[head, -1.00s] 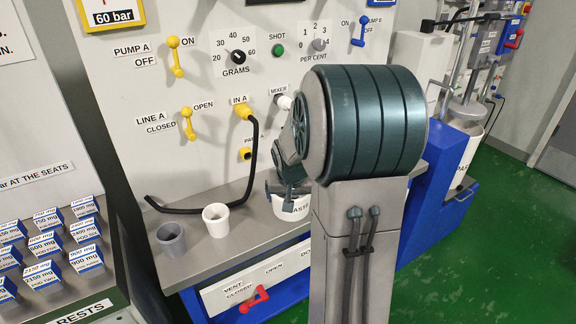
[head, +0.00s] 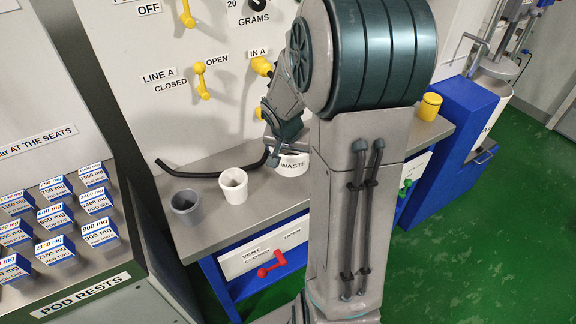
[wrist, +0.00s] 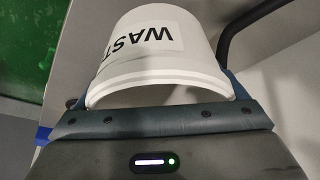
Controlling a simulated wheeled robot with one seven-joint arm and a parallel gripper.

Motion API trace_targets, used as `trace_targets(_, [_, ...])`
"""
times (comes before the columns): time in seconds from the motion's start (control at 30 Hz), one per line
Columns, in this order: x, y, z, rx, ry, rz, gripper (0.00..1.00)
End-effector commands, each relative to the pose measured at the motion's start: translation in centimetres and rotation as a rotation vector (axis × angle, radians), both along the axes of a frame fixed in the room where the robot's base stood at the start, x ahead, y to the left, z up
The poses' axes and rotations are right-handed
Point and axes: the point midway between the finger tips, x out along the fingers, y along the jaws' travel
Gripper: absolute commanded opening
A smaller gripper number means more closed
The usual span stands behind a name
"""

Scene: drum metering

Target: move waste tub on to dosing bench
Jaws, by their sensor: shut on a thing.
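The white waste tub (head: 293,167), with a black WASTE label, is over the grey top of the dosing bench (head: 222,222), right of the white cup. I cannot tell whether its base touches the bench. My gripper (head: 284,138) is shut on the tub from above and behind my arm in the head view. In the wrist view the tub (wrist: 145,62) sits between my fingers, its label upside down. My arm hides part of the bench to the right of the tub.
A grey cup (head: 186,203) and a white cup (head: 233,186) stand left of the tub. A black hose (head: 200,173) lies along the bench's back. A yellow pot (head: 429,106) stands at the bench's right end. A red vent handle (head: 272,265) is on the front.

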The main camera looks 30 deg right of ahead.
Motion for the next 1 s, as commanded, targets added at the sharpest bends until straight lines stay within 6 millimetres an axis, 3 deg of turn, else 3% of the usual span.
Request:
trace_targets(0.2, [0.2, 1.3, -1.2, 0.0, 0.0, 0.001, 0.65])
trace_targets(0.47, [0.2, 1.3, -4.7, 0.0, 0.002, 0.001, 0.65])
trace_targets(0.9, [0.3, 1.3, -5.2, -0.001, -0.001, 0.0, 0.65])
trace_targets(0.93, [0.2, 1.3, -5.2, -0.001, -0.001, 0.0, 0.94])
trace_targets(1.0, [0.2, 1.3, -5.1, -0.001, -0.001, 0.0, 1.0])
